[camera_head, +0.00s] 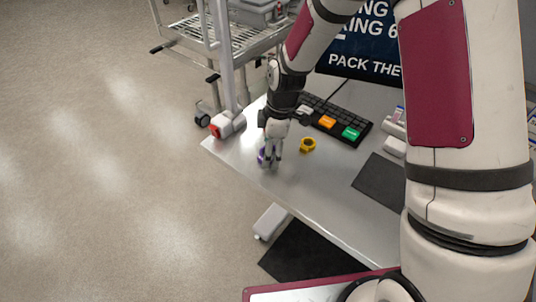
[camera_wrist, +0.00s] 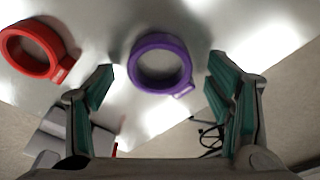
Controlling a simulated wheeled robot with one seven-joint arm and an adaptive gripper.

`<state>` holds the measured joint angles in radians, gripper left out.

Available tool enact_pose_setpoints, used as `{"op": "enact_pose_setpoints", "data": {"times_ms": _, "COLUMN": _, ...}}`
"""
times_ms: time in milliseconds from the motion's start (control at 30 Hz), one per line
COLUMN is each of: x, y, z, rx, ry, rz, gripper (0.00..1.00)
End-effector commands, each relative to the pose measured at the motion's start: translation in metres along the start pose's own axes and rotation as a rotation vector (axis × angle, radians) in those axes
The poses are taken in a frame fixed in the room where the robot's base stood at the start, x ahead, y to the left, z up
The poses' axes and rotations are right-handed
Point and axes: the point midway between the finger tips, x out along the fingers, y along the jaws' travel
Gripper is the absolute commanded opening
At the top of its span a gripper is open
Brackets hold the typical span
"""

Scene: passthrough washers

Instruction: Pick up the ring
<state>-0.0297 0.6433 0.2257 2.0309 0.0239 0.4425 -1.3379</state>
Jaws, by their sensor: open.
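A purple ring (camera_wrist: 134,68) with a small tab lies on the grey metal table, between my gripper's fingers in the wrist view. A red ring (camera_wrist: 35,73), also tabbed, lies to its left, outside the fingers. My gripper (camera_wrist: 160,74) is open, with one finger on each side of the purple ring and nothing held. In the head view my gripper (camera_head: 273,160) points down near the table's left corner, and the purple ring (camera_head: 261,155) is mostly hidden behind it. A yellow ring (camera_head: 303,144) lies to the right of the gripper. I cannot clearly make out the red ring there.
A black keyboard (camera_head: 345,119) with orange and green labels lies behind the yellow ring. A dark mat (camera_head: 378,181) lies on the table (camera_head: 313,190) to the right. The table's front left edge is close to my gripper. A wheeled cart (camera_head: 205,42) stands behind.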

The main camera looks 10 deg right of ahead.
Motion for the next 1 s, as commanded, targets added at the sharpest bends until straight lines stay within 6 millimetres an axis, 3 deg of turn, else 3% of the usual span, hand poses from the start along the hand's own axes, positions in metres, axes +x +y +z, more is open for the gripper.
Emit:
{"op": "enact_pose_setpoints", "data": {"times_ms": 233, "x": 0.001, "y": 0.0, "z": 0.0, "rx": -0.001, "ry": 0.0, "rz": 0.001, "gripper": 0.71}}
{"op": "enact_pose_setpoints", "data": {"times_ms": 400, "x": 0.001, "y": 0.0, "z": 0.0, "rx": -0.001, "ry": 0.0, "rz": 0.001, "gripper": 0.34}}
{"op": "enact_pose_setpoints", "data": {"times_ms": 767, "x": 0.0, "y": 0.0, "z": -0.001, "rx": -0.001, "ry": 0.0, "rz": 0.001, "gripper": 0.33}}
{"op": "enact_pose_setpoints", "data": {"times_ms": 1000, "x": -0.018, "y": -0.001, "z": -0.003, "rx": -0.001, "ry": 0.002, "rz": 0.003, "gripper": 0.33}}
